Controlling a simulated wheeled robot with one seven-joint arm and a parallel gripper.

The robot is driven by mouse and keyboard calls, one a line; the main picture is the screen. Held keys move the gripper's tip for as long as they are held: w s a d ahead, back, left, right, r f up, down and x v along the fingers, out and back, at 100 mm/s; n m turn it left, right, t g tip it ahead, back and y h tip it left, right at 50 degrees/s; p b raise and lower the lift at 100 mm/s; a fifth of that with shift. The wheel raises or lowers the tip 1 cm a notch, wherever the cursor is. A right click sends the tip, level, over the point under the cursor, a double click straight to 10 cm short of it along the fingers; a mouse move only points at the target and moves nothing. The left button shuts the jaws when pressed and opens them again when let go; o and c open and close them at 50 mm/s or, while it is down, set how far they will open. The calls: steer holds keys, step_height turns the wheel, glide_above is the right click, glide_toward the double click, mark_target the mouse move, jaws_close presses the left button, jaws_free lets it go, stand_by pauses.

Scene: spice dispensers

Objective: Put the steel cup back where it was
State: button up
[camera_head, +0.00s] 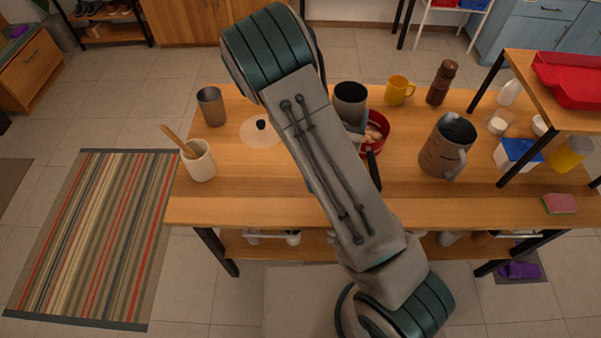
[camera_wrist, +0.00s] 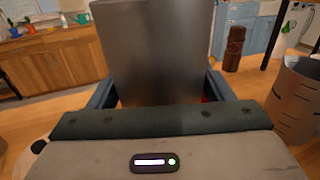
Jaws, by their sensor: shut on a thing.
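A grey steel cup (camera_head: 350,92) shows in the head view beside my arm, over the far side of a red pan (camera_head: 387,128). In the wrist view the steel cup (camera_wrist: 155,45) stands upright between the two fingers of my gripper (camera_wrist: 160,88), which is shut on it. My arm hides most of the gripper in the head view. I cannot tell how high the cup's base is above the table. Another metal cup (camera_head: 211,108) stands at the table's back left.
A lid with a black knob (camera_head: 262,125) and a utensil pot (camera_head: 200,162) are on the left. A yellow mug (camera_head: 398,90), a brown bottle (camera_head: 441,83) and a large pitcher (camera_head: 446,147) stand on the right. The pan's dark handle (camera_head: 373,172) points forward.

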steer(key=s+f+m+h+p, duration=0.1)
steer(key=s+f+p, duration=0.25)
steer(key=s, duration=0.45)
steer(key=shift+g, duration=0.3)
steer(key=shift+w+a+f+b, duration=0.5)
steer(key=shift+a+f+b, duration=1.4)
steer(key=shift+b, duration=0.35)
steer(key=shift+w+a+f+b, duration=0.55)
steer(key=shift+a+f+b, duration=1.4)
steer(key=shift+b, duration=0.35)
steer(key=shift+w+a+f+b, duration=0.5)
steer(key=shift+a+f+b, duration=1.25)
steer(key=shift+a+b, duration=0.4)
steer(key=shift+d+f, duration=0.15)
steer(key=o, duration=1.1)
